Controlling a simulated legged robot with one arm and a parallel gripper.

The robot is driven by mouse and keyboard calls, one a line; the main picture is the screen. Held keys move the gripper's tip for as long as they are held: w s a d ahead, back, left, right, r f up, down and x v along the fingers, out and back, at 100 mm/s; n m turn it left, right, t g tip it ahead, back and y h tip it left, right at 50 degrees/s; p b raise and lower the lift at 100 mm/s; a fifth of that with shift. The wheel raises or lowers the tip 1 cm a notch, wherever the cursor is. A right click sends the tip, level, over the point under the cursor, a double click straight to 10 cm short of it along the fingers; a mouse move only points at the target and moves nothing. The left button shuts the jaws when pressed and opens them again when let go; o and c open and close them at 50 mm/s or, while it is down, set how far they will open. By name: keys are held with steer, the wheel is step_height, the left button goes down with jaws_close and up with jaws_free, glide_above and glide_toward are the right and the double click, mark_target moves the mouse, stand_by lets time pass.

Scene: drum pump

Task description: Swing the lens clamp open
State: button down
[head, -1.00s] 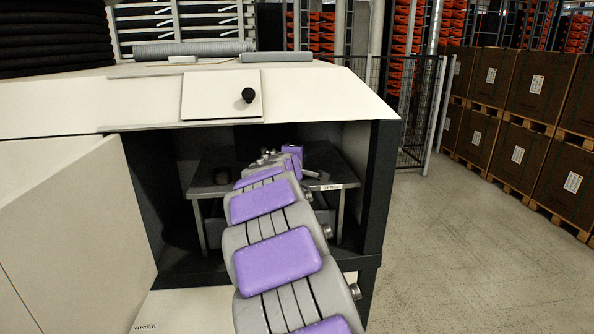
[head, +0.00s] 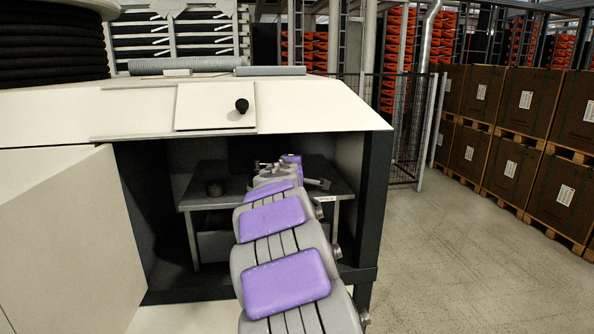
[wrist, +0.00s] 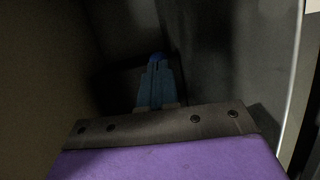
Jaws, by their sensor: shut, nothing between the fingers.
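My arm reaches into the open bay of a white cabinet in the head view, and its far end is over a grey metal table (head: 193,200). My gripper (wrist: 157,62) shows in the wrist view as narrow blue fingers, shut and empty, in a dark space beside grey surfaces. In the head view the fingers are hidden behind my arm. I cannot make out the lens clamp for certain in either view. A small lever-like part (head: 319,184) shows right of my arm's end.
The cabinet door (head: 75,235) stands open on the left. A dark post (head: 372,205) bounds the bay on the right. A white panel with a black knob (head: 242,105) is above. Floor (head: 450,260) is clear to the right, with stacked boxes (head: 525,105) beyond.

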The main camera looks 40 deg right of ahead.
steer(key=s+a, duration=0.1)
steer(key=s+a+r, duration=0.1)
steer(key=s, duration=0.1)
steer(key=b+v, duration=0.1)
steer(key=v, duration=0.7)
steer(key=shift+s+a, duration=0.2)
steer(key=shift+a, duration=0.05)
steer(key=shift+s+d, duration=0.1)
